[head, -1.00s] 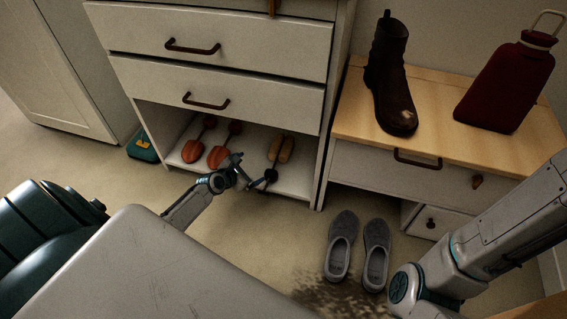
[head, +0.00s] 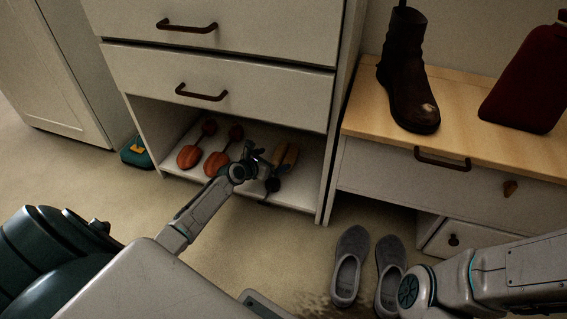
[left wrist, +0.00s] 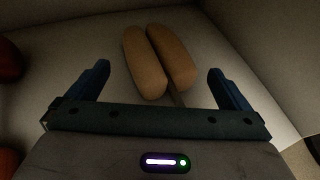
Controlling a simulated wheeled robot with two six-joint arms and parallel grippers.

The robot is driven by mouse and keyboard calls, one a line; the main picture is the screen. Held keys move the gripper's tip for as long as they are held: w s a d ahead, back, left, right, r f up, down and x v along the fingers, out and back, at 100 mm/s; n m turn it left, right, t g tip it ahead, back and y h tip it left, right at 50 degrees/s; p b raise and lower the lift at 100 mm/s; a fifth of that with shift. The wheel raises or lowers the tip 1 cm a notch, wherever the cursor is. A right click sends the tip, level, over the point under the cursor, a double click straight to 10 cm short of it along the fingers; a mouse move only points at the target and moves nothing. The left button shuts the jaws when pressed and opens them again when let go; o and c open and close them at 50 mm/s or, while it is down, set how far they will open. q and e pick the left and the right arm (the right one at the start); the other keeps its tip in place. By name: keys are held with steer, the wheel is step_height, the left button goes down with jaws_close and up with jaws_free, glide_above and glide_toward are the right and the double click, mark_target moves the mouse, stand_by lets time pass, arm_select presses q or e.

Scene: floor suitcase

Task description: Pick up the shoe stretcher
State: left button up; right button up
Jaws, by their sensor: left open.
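The shoe stretcher appears to be the tan, two-part wooden piece (head: 287,155) on the white bottom shelf of the cabinet, at the shelf's right side. My left gripper (head: 266,167) reaches into the shelf opening and covers part of it in the head view. In the left wrist view the two tan halves (left wrist: 158,62) lie ahead, with a thin dark shaft towards me. The open fingers of my left gripper (left wrist: 159,78) stand to either side of the near end, apart from it. My right gripper is out of view; only its arm shows.
Two orange-red shoe trees (head: 190,156) lie to the left on the same shelf (head: 305,185). Drawers (head: 215,85) close the space above, and the cabinet's side panel stands at right. Grey slippers (head: 350,265) lie on the floor; a dark boot (head: 407,85) stands on the wooden-topped unit.

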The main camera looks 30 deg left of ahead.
mark_target(281, 157)
arm_select(q)
steer(key=b+x, duration=0.3)
steer(key=shift+w+d+f, duration=0.15)
steer(key=shift+f, duration=0.15)
steer(key=shift+w, duration=0.55)
steer(key=c, duration=1.2)
